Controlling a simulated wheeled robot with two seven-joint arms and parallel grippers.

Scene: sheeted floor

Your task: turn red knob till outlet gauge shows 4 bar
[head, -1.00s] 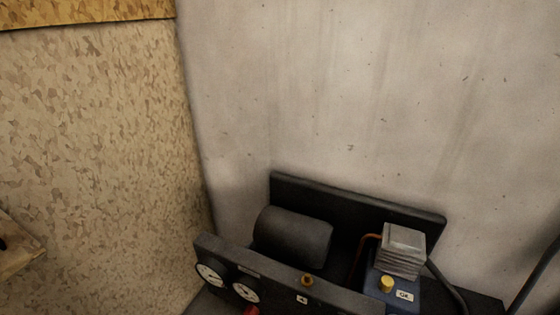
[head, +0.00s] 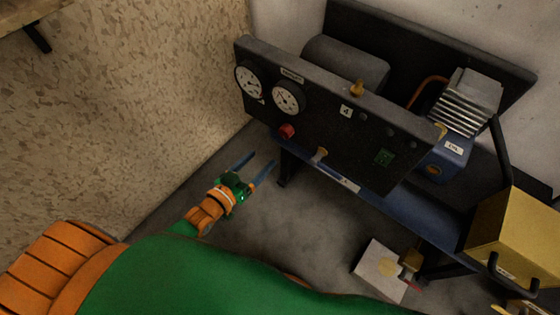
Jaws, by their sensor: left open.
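The red knob (head: 287,131) sits on the front of a dark panel (head: 335,140), below two round white gauges. The left gauge (head: 249,81) and the right gauge (head: 288,97) have dark needles. Their numbers are too small to read, and I cannot tell from the labels which is the outlet gauge. My left gripper (head: 252,167) is open, with two blue fingers apart and nothing between them. In the picture it is below and left of the red knob, apart from it. My right gripper is not in view.
The panel belongs to a compressor with a dark tank (head: 345,66) and a finned head (head: 466,103). A yellow box (head: 515,235) stands at the right. A white sheet (head: 380,270) lies on the floor. A speckled wall (head: 120,100) is on the left.

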